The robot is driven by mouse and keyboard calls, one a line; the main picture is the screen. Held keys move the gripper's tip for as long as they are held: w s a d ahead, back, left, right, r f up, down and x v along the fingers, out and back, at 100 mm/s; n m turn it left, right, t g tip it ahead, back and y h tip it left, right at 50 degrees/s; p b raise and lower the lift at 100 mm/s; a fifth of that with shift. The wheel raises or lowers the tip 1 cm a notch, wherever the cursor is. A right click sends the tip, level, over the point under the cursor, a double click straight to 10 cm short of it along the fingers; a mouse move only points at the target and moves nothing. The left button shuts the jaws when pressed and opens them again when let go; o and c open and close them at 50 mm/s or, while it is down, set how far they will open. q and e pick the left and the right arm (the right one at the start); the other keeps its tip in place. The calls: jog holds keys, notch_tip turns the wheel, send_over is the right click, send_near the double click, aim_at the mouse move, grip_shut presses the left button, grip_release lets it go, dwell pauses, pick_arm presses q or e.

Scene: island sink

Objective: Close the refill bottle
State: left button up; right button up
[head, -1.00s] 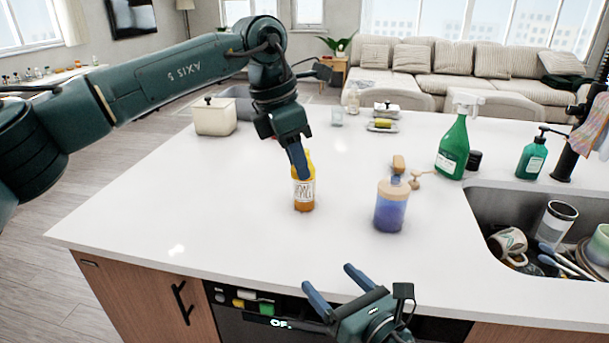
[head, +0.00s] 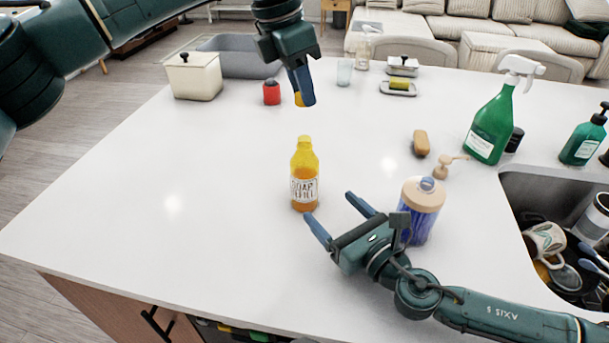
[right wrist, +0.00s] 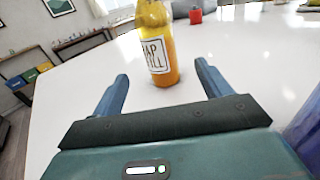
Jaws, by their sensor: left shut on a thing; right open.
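The refill bottle (head: 304,185), yellow-orange with a white label, stands upright on the white counter. My left gripper (head: 303,98) is above and behind it in the head view, shut on a small yellow-orange cap (head: 298,99) that the fingers mostly hide. My right gripper (head: 329,206) is open, low over the counter in front of the bottle. In the right wrist view the bottle (right wrist: 158,50) stands ahead, between the lines of the two open fingers (right wrist: 161,72). Its top is cut off there.
A brown brush (head: 421,143), green spray bottle (head: 492,125) and filled sink (head: 530,200) are on the right. A red jar (head: 271,93) and cream canister (head: 194,78) stand behind. The counter's left is clear.

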aim_at(300, 177)
pick_arm(q)
jog(key=shift+s, duration=0.1)
pick_arm(e)
jog(key=shift+s, duration=0.15)
jog(key=shift+a, duration=0.1)
jog(key=x, duration=1.2)
jog(key=shift+c, duration=0.6)
jog(key=c, duration=1.3)
pick_arm(q)
jog(key=shift+f, duration=2.45)
pick_arm(e)
jog(key=shift+c, duration=0.3)
